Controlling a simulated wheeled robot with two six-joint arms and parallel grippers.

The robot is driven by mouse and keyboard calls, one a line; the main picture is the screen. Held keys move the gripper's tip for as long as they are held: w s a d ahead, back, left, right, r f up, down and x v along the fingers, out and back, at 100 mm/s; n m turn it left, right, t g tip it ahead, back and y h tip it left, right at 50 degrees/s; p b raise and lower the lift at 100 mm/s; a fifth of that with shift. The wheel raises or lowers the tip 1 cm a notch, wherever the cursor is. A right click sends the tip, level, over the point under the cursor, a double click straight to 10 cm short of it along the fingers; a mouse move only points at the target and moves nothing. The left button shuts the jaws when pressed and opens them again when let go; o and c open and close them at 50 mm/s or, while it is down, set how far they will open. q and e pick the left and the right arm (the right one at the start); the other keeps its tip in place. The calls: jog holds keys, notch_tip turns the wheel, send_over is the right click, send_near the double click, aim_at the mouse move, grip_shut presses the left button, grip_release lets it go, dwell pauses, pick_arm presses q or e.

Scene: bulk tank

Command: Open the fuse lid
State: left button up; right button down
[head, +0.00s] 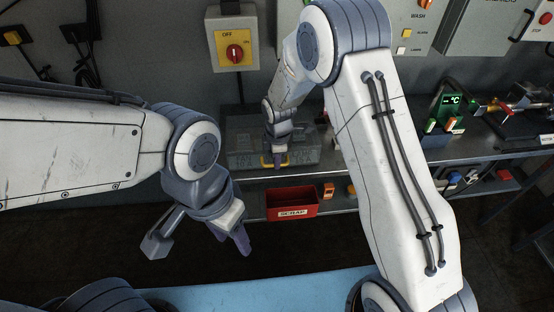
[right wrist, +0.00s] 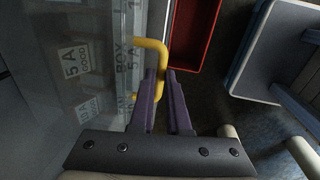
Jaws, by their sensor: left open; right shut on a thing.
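The fuse lid (head: 243,159) is a grey see-through cover over the box on the bench, with a yellow handle (head: 264,163) at its front. It lies flat and looks closed. In the right wrist view the clear lid (right wrist: 112,60) shows labels such as "5 A" and "BOX" through it. My right gripper (head: 276,163) is shut on the yellow handle. The handle (right wrist: 151,43) rises between its purple fingers (right wrist: 164,88), which hide its lower part. My left gripper (head: 200,245) is open and empty, low in front of the bench at the left.
A red SCRAP bin (head: 291,203) stands below the bench front, with small orange items beside it. A green temperature meter (head: 447,110) is at the right. My right arm hides part of the bench.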

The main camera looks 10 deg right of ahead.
dwell(0.8)
jog(key=w+r+g+p, duration=0.1)
jog(key=r+p, duration=0.2)
jog(key=w+r+p, duration=0.2)
jog(key=r+p, duration=0.1)
jog(key=r, duration=0.1)
jog(key=w+r+g+p, duration=0.1)
jog(key=w+r+p, duration=0.1)
jog(key=r+p, duration=0.1)
jog(key=shift+w+r+g+p, duration=0.2)
jog(key=shift+r+g+p, duration=0.1)
jog(key=shift+r+p, duration=0.1)
jog(key=shift+w+d+r, duration=0.1)
jog(key=shift+w+r, duration=0.45)
jog(key=shift+w, duration=0.15)
jog(key=c, duration=0.9)
grip_release()
jog(key=shift+w+f, duration=0.15)
jog(key=shift+r, duration=0.2)
